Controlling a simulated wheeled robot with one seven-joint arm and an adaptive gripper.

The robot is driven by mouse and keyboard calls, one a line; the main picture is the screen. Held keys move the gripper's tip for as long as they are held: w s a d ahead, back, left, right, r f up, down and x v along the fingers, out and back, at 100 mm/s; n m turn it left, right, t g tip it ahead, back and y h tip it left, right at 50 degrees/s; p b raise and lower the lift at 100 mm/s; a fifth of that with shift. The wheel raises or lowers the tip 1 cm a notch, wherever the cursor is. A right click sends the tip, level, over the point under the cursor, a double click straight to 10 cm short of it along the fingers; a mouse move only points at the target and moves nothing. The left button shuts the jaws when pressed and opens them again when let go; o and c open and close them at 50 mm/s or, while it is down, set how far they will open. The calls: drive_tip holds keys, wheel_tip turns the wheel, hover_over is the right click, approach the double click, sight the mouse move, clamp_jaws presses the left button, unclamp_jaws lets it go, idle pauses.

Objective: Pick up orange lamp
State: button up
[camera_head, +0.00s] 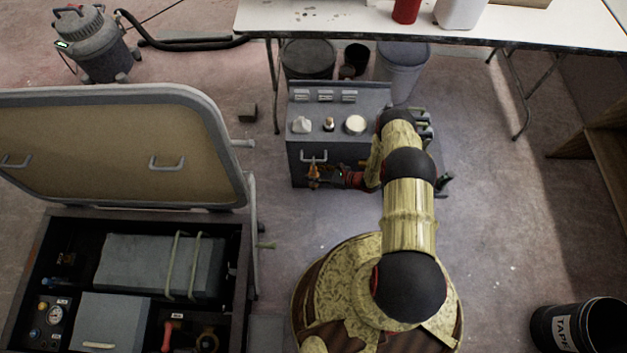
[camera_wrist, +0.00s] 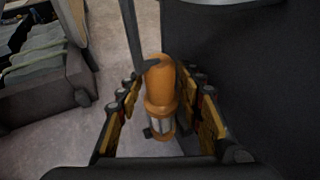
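The orange lamp (camera_wrist: 160,85) is upright between the fingers of my gripper (camera_wrist: 163,88) in the wrist view, with a clear gap to the left finger. The right finger is close beside it; I cannot tell whether they touch. My gripper is open around the lamp. In the head view the lamp (camera_head: 313,172) shows small and orange at the front of a grey cabinet (camera_head: 296,160), just below a grey bar handle (camera_head: 314,156). My gripper (camera_head: 325,176) reaches it from the right. A dark bar overlaps the lamp's top in the wrist view; whether it hangs there is unclear.
On the cabinet stand a white lump (camera_head: 301,125), a small bottle (camera_head: 329,124) and a round pale-topped item (camera_head: 355,125). A white table (camera_head: 480,28) is behind. An open-lidded equipment box (camera_head: 245,300) is at left. A black bin (camera_head: 556,330) stands lower right.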

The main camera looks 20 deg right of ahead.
drive_tip(key=shift+w+a, duration=0.1)
drive_tip(key=shift+c, duration=1.2)
clamp_jaws()
drive_tip(key=shift+w, duration=0.1)
